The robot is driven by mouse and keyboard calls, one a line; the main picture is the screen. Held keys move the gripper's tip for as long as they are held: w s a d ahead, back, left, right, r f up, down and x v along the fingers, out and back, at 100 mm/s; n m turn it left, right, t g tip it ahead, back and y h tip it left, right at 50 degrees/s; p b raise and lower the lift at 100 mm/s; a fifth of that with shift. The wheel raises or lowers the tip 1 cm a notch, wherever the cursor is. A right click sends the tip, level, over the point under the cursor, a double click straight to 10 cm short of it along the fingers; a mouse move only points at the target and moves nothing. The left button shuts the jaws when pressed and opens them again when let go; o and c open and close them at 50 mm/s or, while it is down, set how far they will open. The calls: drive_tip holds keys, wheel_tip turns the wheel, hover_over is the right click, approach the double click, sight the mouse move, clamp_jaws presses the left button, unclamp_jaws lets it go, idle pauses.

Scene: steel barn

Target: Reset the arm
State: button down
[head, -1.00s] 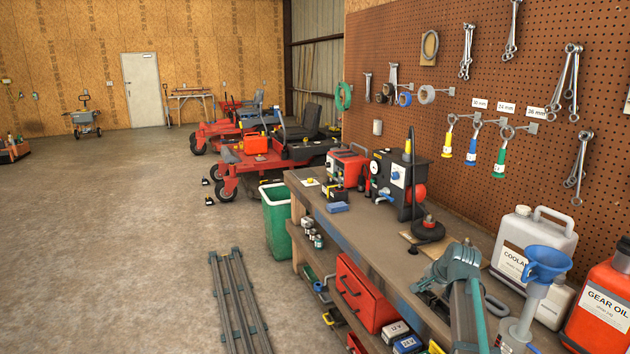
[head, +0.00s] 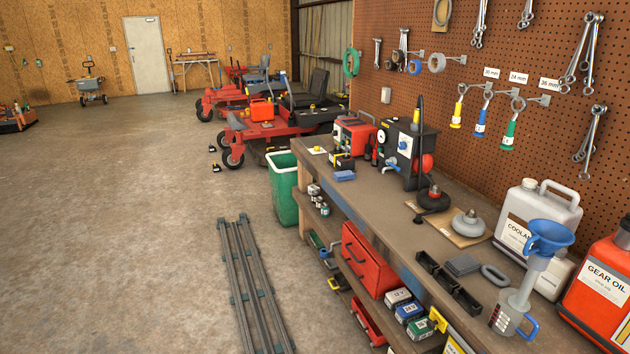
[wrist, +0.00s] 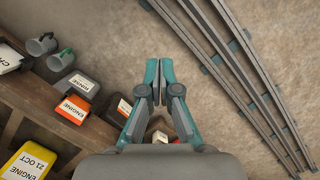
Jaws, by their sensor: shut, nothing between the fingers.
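My gripper (wrist: 157,83) shows in the wrist view with its teal fingertips together and nothing between them. It is over the concrete floor, between the wooden shelf unit at the left and the floor rails (wrist: 245,70) at the right. My arm and gripper do not show in the head view now. The workbench (head: 385,205) runs along the pegboard wall in the head view.
The bench holds a blue funnel (head: 549,237), a coolant jug (head: 537,220), a gear oil jug (head: 598,285) and a black tray (head: 447,283). A green bin (head: 284,190) stands by the bench.

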drive_tip(key=s+a+f+n+g, duration=0.1)
drive_tip(key=s+f+n+g, duration=0.1)
drive_tip(key=s, duration=0.9)
drive_tip(key=s+f+n+g+h, duration=0.1)
drive_tip(key=s+f+n+g, duration=0.1)
drive_tip(key=s, duration=0.9)
drive_tip(key=shift+s+a+f+p, duration=0.2)
drive_tip(key=shift+s+a+p, duration=0.05)
drive_tip(key=shift+a+p, duration=0.2)
